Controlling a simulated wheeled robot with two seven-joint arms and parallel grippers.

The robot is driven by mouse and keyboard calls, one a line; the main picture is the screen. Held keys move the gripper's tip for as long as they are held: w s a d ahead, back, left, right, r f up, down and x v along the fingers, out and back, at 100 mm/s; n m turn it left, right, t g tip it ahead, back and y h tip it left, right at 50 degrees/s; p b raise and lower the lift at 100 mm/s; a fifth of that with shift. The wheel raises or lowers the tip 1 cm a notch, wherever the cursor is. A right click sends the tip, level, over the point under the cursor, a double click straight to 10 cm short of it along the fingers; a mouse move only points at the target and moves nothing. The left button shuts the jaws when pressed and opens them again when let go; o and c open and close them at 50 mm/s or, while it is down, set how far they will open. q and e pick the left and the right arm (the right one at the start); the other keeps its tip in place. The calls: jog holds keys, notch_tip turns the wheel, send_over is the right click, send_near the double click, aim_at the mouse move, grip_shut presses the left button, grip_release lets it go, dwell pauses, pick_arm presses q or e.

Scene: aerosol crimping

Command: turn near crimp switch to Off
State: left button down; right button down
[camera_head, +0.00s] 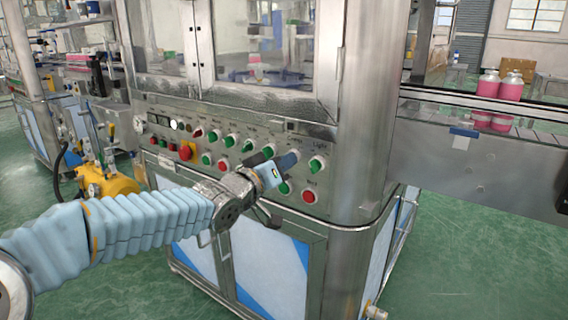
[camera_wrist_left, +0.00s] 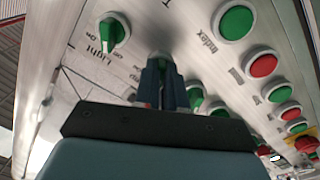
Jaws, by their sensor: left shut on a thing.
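My left gripper (camera_head: 288,160) reaches from the left to the machine's front control panel, and its arm crosses in front of the lower panel. In the left wrist view its two dark fingers (camera_wrist_left: 165,82) are pressed up to the panel, close together and shut on a switch, taken to be the near crimp switch. That switch is almost wholly hidden by the fingers, so its label and turn position cannot be read. The green Light switch (camera_head: 317,164) is just right of the fingertips; it also shows in the left wrist view (camera_wrist_left: 112,33). My right gripper is not in view.
The steel panel (camera_head: 236,172) carries several green and red knobs and buttons close around the gripper. A red button (camera_head: 309,196) sits below right. A red emergency button (camera_head: 186,152) is farther left. Pink bottles (camera_head: 500,86) stand on the conveyor at right.

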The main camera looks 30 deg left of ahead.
pick_arm(q)
jog(key=c, duration=1.2)
grip_release()
jog(key=s, duration=0.9)
jog(key=s+a+b, duration=0.1)
jog(key=s, duration=0.3)
jog(key=shift+s, duration=0.4)
